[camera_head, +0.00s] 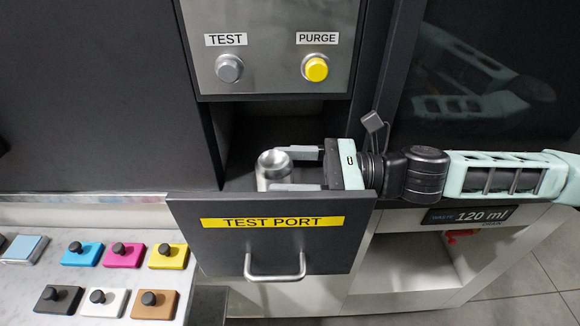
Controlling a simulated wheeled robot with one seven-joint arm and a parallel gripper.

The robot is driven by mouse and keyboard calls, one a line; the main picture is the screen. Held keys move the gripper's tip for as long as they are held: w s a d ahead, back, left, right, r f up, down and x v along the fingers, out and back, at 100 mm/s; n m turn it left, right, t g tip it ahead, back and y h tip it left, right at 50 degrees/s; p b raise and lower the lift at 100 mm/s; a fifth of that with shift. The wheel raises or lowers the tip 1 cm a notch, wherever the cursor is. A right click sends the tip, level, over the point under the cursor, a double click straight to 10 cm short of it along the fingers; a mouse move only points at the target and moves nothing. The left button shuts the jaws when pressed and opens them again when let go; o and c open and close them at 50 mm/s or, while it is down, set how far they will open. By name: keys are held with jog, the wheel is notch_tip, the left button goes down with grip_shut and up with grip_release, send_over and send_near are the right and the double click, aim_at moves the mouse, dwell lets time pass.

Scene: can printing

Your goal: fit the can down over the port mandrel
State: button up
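The can (274,165) is a small silvery cylinder standing about upright, with a hollowed end facing up. It is over the open drawer marked TEST PORT (200,250), behind the drawer's front panel. My gripper (290,171) reaches in from the right, with one grey finger on the far side of the can and one on the near side. The fingers appear closed on it. The port mandrel is not visible; the can, the near finger and the drawer front hide that spot. I cannot tell how high the can's lower edge is.
The drawer handle (275,267) sticks out in front. Above is a panel with a grey TEST button (229,68) and a yellow PURGE button (316,68). Several coloured blocks with black knobs, such as a magenta one (124,257), lie on the left counter. A waste display (468,215) is at right.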

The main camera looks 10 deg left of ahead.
jog(key=shift+o, duration=0.7)
jog(key=shift+w+d, duration=0.1)
jog(key=shift+d, duration=0.15)
jog(key=w+d+b, duration=0.3)
jog(key=d+b, duration=0.2)
jog(key=d, duration=1.1)
jog(key=shift+d, duration=0.35)
